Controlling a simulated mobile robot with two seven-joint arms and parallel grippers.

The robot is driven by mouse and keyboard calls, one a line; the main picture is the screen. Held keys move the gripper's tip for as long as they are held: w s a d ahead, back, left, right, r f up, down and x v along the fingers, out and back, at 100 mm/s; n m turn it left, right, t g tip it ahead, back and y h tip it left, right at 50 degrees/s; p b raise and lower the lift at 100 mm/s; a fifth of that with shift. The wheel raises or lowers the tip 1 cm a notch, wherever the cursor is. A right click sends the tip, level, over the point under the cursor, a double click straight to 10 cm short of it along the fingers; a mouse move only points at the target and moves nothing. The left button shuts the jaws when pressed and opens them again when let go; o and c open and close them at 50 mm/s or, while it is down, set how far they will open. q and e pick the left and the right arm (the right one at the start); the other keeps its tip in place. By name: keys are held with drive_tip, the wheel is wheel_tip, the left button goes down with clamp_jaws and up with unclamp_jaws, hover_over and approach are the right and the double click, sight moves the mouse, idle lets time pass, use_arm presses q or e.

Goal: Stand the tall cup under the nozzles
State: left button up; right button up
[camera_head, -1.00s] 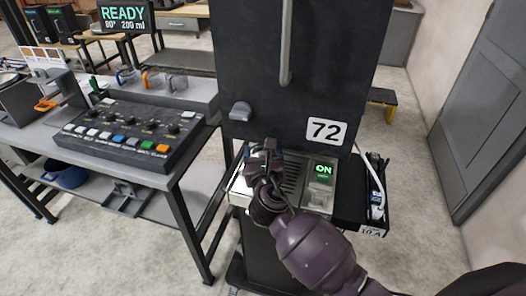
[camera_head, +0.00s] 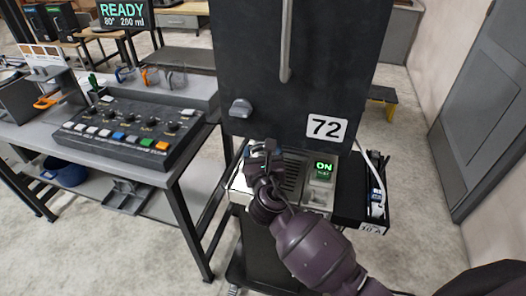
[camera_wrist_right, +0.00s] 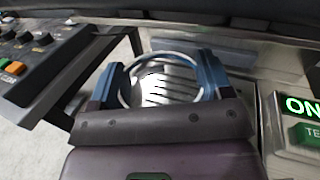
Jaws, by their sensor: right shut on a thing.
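My right gripper (camera_head: 262,150) is low in front of the black dispenser (camera_head: 300,60) marked 72, over the left part of its metal drip tray (camera_head: 293,178). In the right wrist view, the blue fingers of the gripper (camera_wrist_right: 160,82) are shut on the cup (camera_wrist_right: 122,90), one on each side. Its pale round rim shows from above, and slats show inside the ring. In the head view my gripper hides the cup. I cannot tell whether its base touches the tray. The nozzles are not visible. My left gripper is not in view.
A green ON panel (camera_head: 323,168) sits right of the slats; it also shows in the right wrist view (camera_wrist_right: 302,105). A black side bin (camera_head: 350,205) hangs at the right. A bench with a button console (camera_head: 130,130) stands at the left. A grey knob (camera_head: 240,109) sticks out above my gripper.

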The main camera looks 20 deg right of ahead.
drive_tip(key=shift+f, duration=0.1)
drive_tip(key=o, duration=1)
drive_tip(key=v, duration=1)
drive_tip(key=shift+s, duration=0.4)
drive_tip(key=shift+a, duration=0.1)
